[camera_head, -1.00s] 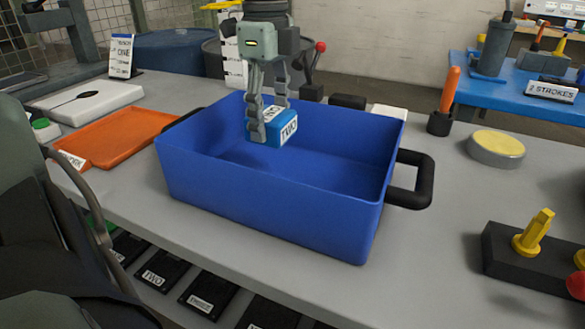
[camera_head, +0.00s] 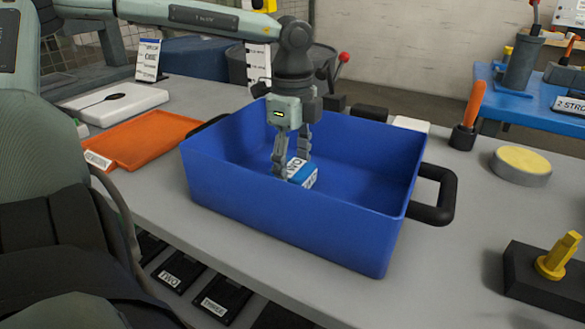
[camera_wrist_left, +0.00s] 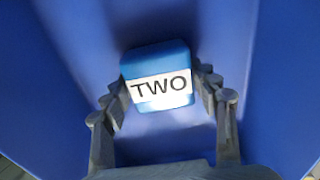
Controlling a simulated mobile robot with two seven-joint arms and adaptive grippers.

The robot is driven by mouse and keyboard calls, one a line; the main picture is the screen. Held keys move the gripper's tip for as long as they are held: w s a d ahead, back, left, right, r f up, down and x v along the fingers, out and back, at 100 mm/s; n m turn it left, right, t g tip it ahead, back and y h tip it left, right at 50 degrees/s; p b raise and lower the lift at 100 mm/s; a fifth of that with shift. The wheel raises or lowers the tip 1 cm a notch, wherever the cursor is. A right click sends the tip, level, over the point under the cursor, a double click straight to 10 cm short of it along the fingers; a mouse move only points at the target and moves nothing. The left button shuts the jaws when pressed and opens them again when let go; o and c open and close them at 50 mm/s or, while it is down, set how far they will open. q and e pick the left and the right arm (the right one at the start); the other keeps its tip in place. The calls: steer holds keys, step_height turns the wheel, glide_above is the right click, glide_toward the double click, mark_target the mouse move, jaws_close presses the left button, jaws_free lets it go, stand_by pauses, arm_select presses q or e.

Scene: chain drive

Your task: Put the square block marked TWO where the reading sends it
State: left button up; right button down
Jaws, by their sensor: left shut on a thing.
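The square block marked TWO (camera_head: 303,175) is blue with a white label. My left gripper (camera_head: 290,172) is shut on it and holds it inside the blue bin (camera_head: 290,224), below the rim level. In the left wrist view the block (camera_wrist_left: 157,77) sits between the two fingers (camera_wrist_left: 163,100), its TWO label facing the camera. The bin's floor under the block is partly hidden by the front wall, so I cannot tell whether the block touches it. Black tiles (camera_head: 180,272) marked TWO and THREE lie below the table's front edge. My right gripper is not in view.
An orange tray (camera_head: 150,137) and a white board (camera_head: 112,103) lie left of the bin. A sign (camera_head: 148,60) with ONE on it stands behind them. An orange-handled tool (camera_head: 472,105), a yellow-topped disc (camera_head: 521,163) and a black block with a yellow peg (camera_head: 553,262) are at the right.

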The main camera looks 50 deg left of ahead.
mark_target(292, 168)
arm_select(q)
steer(key=o, duration=1.7)
steer(key=shift+c, duration=0.2)
steer(key=shift+r, duration=0.1)
step_height(292, 168, up, 12)
steer(key=shift+s, duration=0.1)
